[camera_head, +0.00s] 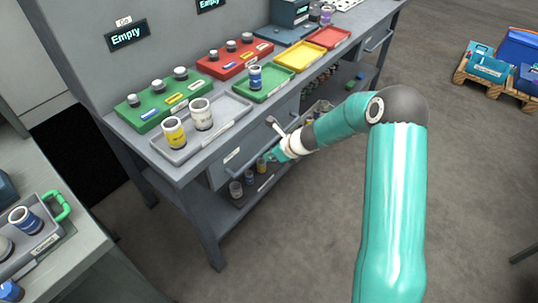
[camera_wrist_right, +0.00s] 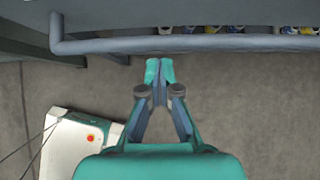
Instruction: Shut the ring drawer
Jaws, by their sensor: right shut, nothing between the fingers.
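A grey drawer (camera_head: 233,168) with a long bar handle sits under the front edge of the workbench. I cannot tell from its label whether it is the ring drawer, or how far out it stands. My right gripper (camera_head: 271,158) is at its front, close to the handle. In the right wrist view the grey handle bar (camera_wrist_right: 100,47) runs across the top, and the shut, empty fingertips (camera_wrist_right: 160,70) lie just below it in the picture. Whether they touch the bar is unclear. My left gripper is not in view.
The workbench top holds a grey tray (camera_head: 180,152) with yellow and white jars, plus green, red and yellow trays. Small jars (camera_head: 236,189) stand on the lower shelf. A side table (camera_head: 85,245) is at left; a loaded pallet (camera_head: 490,85) is at far right. The floor between is clear.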

